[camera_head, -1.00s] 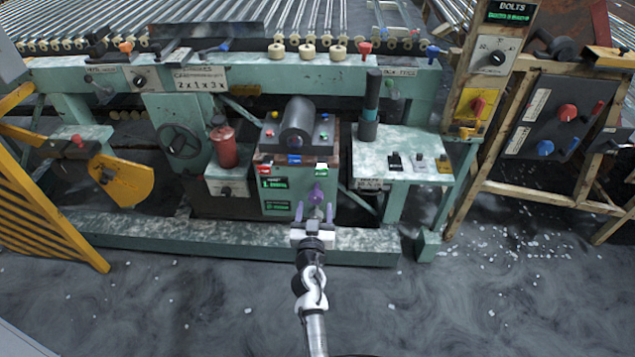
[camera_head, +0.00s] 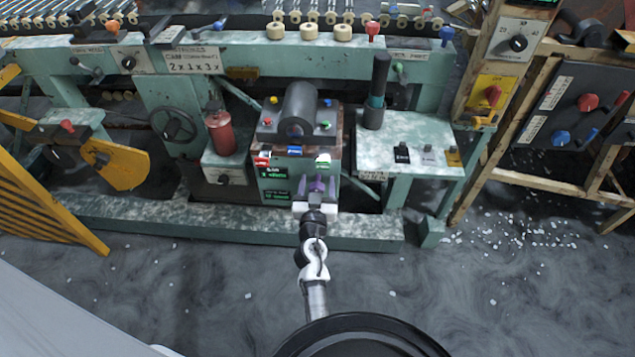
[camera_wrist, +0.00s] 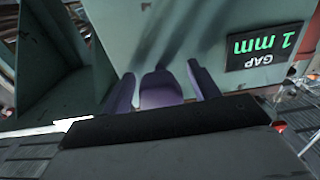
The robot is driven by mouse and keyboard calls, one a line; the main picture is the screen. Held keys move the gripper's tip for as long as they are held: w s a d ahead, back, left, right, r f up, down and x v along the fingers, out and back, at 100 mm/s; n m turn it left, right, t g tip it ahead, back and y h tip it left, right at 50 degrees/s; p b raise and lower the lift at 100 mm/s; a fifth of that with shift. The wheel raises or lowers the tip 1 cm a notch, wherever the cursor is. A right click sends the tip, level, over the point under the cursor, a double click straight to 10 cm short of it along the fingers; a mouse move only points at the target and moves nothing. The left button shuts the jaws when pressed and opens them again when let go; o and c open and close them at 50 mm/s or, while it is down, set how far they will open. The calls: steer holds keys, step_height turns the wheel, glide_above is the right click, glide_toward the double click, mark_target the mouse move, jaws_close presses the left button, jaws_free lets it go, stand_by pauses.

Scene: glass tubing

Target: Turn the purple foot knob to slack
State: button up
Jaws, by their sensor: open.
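The purple foot knob (camera_head: 319,183) is low on the front of the green machine block, at its right side. In the wrist view the knob (camera_wrist: 160,90) shows between my two purple-grey fingers. My gripper (camera_head: 317,190) is open, with one finger on each side of the knob. In the wrist view my gripper (camera_wrist: 162,88) has a narrow space between each finger and the knob, so I see no clear grip. The black palm hides the knob's near part. A display (camera_wrist: 262,45) beside the knob reads "GAP 1 mm", upside down.
Above the knob are red, blue and white buttons (camera_head: 294,151) and a dark cylinder (camera_head: 298,112). A green base beam (camera_head: 370,234) runs along the floor below. A red canister (camera_head: 220,133) stands left, a side table (camera_head: 385,157) right. The floor in front is open.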

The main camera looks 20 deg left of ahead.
steer(key=c, duration=0.9)
steer(key=shift+c, duration=0.2)
